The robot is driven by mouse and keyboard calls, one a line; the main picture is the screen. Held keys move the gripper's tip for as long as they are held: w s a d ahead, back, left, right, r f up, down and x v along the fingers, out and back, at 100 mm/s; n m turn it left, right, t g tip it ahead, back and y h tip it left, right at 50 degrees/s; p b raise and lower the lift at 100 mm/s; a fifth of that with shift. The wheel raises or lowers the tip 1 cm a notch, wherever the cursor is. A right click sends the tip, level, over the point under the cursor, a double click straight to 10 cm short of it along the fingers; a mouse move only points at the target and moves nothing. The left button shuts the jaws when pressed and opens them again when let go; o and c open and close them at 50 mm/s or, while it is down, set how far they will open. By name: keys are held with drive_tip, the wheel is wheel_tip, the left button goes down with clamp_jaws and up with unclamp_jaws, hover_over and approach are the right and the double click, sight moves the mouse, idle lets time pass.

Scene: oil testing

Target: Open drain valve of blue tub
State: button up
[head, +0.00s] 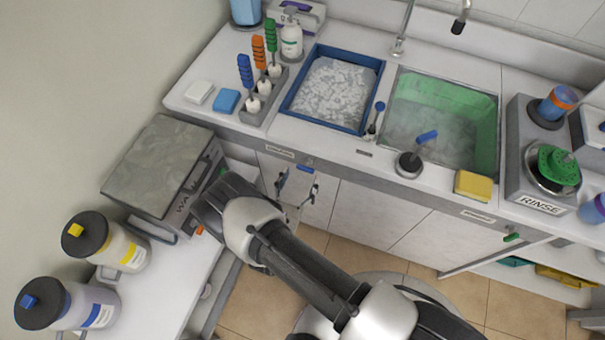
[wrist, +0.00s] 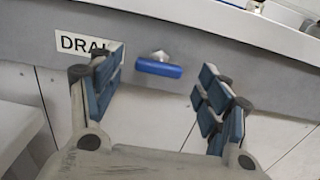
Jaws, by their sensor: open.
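The blue tub (head: 373,68) is set in the counter and holds white foam. Its drain valve has a blue handle (head: 305,168) on the counter's front face below the tub. In the wrist view the blue handle (wrist: 160,69) lies roughly crosswise on a short metallic stem, beside a label starting "DRAI" (wrist: 75,42) that the left finger partly covers. My gripper (head: 299,185) is open just in front of and below the valve. In the wrist view the handle shows between the open fingers of my gripper (wrist: 160,76), apart from both. Nothing is between the pads.
The green tub (head: 492,110) is to the right, with a green valve (head: 511,237) on the front face. Brushes (head: 258,65) stand in a rack left of the blue tub. A warming box (head: 155,165) and two jars sit at left. Cabinet doors lie below the valve.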

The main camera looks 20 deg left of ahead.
sight(305, 169)
drive_tip(key=shift+w+d, duration=0.15)
drive_tip(key=shift+w, duration=1.1)
drive_tip(key=shift+c, duration=0.4)
drive_tip(key=c, duration=1)
